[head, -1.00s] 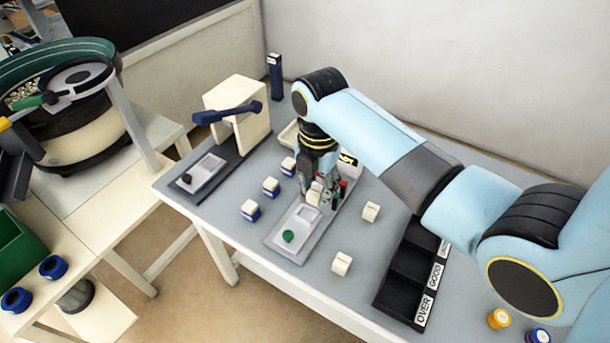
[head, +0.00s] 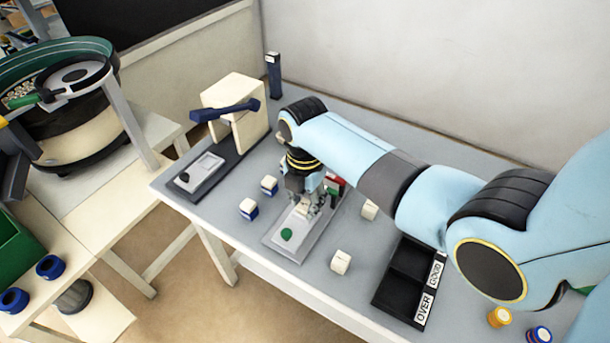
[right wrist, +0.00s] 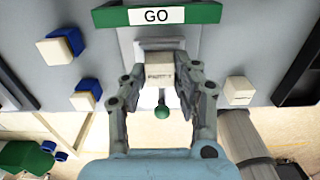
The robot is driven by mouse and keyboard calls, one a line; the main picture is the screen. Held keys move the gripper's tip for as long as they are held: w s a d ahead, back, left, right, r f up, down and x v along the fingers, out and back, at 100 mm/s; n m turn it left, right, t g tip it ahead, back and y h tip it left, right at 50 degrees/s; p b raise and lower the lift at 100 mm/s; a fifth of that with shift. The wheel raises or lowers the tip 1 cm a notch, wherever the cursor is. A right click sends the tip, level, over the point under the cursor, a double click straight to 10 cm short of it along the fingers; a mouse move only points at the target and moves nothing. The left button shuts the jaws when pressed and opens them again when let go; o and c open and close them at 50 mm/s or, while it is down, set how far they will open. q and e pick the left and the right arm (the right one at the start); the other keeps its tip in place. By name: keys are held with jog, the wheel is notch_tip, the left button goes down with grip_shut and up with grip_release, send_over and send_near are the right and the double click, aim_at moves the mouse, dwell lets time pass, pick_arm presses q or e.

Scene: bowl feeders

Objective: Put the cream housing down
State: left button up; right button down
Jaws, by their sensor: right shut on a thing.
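My right gripper (head: 311,202) is shut on the cream housing (head: 303,208), over the grey fixture plate (head: 288,249) on the table. In the right wrist view the housing (right wrist: 160,70) sits between the two fingers (right wrist: 160,92), with small print on its near face. A pale recessed pad shows behind it. A green knob (head: 286,234) is at the fixture's front end. I cannot tell whether the housing touches the fixture. My left gripper is not in view.
A green GO sign (right wrist: 157,15) stands behind the fixture. Cream blocks with blue bases (head: 248,209) are left of it; plain cream blocks (head: 340,262) are right. A black bin labelled OVER and GOOD (head: 398,290) is farther right. A lever press (head: 236,105) stands back left.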

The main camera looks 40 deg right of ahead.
aim_at(305, 205)
jog(key=shift+s+f, duration=0.25)
jog(key=shift+f, duration=0.05)
jog(key=c, duration=1.3)
grip_release()
jog(key=shift+a, duration=0.1)
jog(key=o, duration=0.3)
jog(key=shift+w+f, duration=0.15)
jog(key=shift+w, duration=0.05)
jog(key=shift+r, duration=0.2)
jog(key=shift+r, duration=0.3)
notch_tip(305, 205, up, 12)
jog(key=p, duration=0.1)
jog(key=shift+r+p, duration=0.25)
jog(key=shift+p, duration=0.05)
